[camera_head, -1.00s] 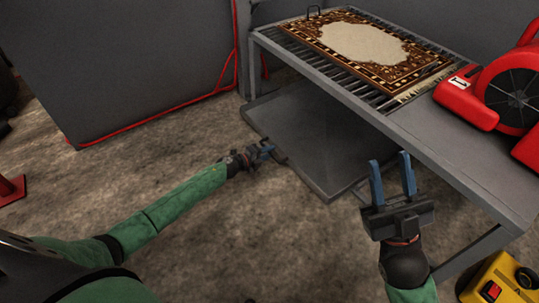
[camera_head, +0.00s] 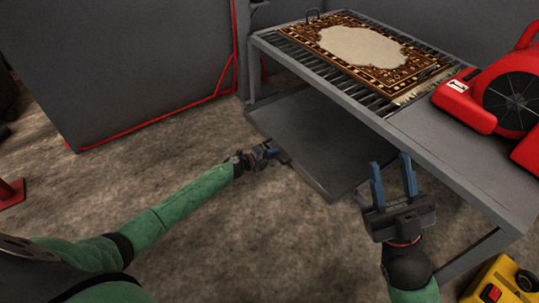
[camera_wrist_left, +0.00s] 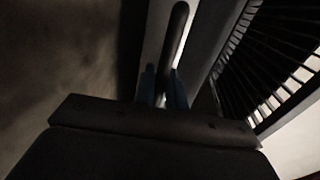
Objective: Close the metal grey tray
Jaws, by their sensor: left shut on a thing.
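The metal grey tray (camera_head: 318,150) is a flat sheet low under the slatted table, and its front part sticks out from below the tabletop. My left gripper (camera_head: 270,152) is at the tray's front edge, shut on the dark tray handle, which shows as a bar between the blue fingers in the left wrist view (camera_wrist_left: 174,45). The left fingertips (camera_wrist_left: 162,88) are partly in shadow. My right gripper (camera_head: 392,178) is open and empty, its blue fingers pointing up in front of the table's near edge.
The grey slatted table (camera_head: 440,155) carries a patterned rug (camera_head: 365,52) and a red blower (camera_head: 505,100). A yellow device (camera_head: 503,283) is at bottom right. A grey wall panel (camera_head: 140,65) with red edging stands at back left. The floor at left is mostly free.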

